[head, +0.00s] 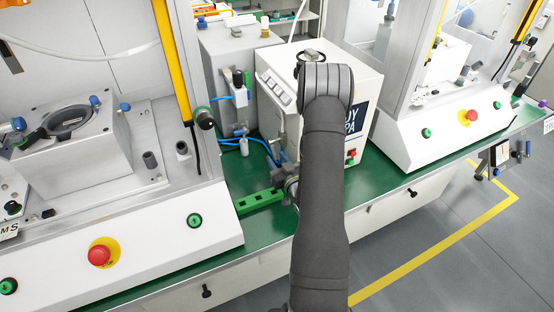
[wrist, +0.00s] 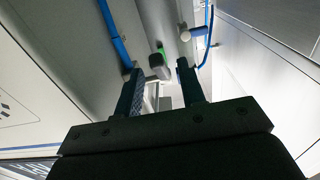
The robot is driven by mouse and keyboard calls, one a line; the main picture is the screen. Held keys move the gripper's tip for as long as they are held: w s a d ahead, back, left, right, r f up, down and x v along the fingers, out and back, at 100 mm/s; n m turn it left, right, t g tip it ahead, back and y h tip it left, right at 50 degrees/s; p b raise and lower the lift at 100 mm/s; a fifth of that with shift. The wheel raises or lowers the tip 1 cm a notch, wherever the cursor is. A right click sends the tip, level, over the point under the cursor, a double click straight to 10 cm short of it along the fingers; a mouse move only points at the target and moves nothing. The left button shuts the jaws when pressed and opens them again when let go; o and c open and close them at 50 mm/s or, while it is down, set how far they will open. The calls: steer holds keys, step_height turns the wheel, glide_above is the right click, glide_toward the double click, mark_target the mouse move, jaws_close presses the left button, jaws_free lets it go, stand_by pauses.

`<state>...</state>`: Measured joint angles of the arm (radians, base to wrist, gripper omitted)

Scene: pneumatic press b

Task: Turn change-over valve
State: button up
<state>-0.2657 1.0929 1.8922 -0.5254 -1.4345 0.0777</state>
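In the wrist view my gripper (wrist: 161,69) is open, its two dark fingers apart with clear space between them. A dark grey block-like knob (wrist: 159,67) with a green part behind it shows in the gap near the fingertips; it is not gripped, and I cannot tell if it touches a finger. In the head view a small fitting with a black knob (head: 238,78) and blue tubing is on the grey box's side, possibly the change-over valve. My wrist shows left of my dark arm, before the white cabinet; the fingers are not clear there.
A white cabinet (head: 361,95) stands behind my arm, beside a grey box (head: 216,65). A green rail (head: 258,201) lies on the green bench (head: 268,232). Sloped panels with red buttons (head: 99,255) flank this space.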

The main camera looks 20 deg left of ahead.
steer(key=shift+w+a, duration=0.2)
steer(key=shift+w, duration=0.05)
jaws_close()
steer(key=shift+w+a+f+t+y, duration=0.15)
steer(key=shift+a+f+t+y, duration=0.05)
steer(key=shift+f+t+y, duration=0.25)
stand_by(0.3)
jaws_free()
steer(key=shift+d, duration=0.1)
steer(key=r+v, duration=0.1)
steer(key=v, duration=0.6)
steer(key=shift+f, duration=0.55)
